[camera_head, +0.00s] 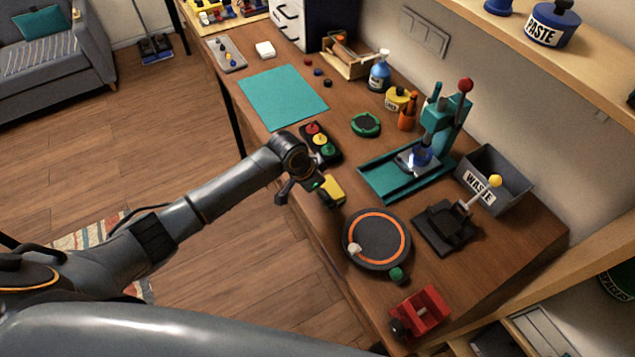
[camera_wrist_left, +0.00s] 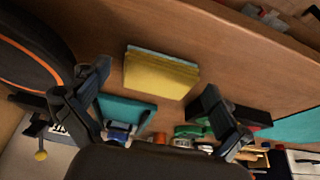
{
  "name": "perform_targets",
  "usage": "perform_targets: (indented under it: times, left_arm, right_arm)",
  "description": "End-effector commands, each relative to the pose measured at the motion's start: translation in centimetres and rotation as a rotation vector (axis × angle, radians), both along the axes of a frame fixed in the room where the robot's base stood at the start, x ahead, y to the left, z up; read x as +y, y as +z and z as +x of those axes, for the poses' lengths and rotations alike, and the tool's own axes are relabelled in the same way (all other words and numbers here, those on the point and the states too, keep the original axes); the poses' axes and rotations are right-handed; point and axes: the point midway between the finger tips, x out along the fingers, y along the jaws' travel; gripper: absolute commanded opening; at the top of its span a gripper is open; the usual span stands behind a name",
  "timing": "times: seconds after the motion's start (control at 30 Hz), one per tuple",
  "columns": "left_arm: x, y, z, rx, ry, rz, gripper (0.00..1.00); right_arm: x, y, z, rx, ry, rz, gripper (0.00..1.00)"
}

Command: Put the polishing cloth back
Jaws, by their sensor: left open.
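A yellow folded cloth (camera_head: 331,190), which looks like the polishing cloth, lies near the front edge of the desk, left of the round turntable. In the left wrist view the yellow cloth (camera_wrist_left: 160,76) shows a thin teal edge and lies on bare wood. My left gripper (camera_head: 301,189) is just left of the cloth and partly hides it. In the left wrist view its spread fingers (camera_wrist_left: 155,90) stand to either side of the cloth, with nothing held between them. My right gripper is out of view.
The black turntable (camera_head: 376,241) with an orange ring and a tray with coloured buttons (camera_head: 321,145) flank the cloth. Behind are a teal press (camera_head: 440,135) and a grey waste bin (camera_head: 510,178).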

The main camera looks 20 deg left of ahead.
Motion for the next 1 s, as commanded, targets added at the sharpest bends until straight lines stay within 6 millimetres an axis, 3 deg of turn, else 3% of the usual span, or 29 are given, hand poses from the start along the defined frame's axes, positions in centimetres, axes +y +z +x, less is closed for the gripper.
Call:
perform_targets:
  times: [0.6,1.0]
  left_arm:
    - [3.0,10.1,-2.8,-0.004,0.000,-0.001,1.00]
    - [3.2,11.1,-3.2,-0.001,0.000,-0.001,1.00]
  right_arm:
    - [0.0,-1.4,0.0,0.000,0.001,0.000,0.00]
    - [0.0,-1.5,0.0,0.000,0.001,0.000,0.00]
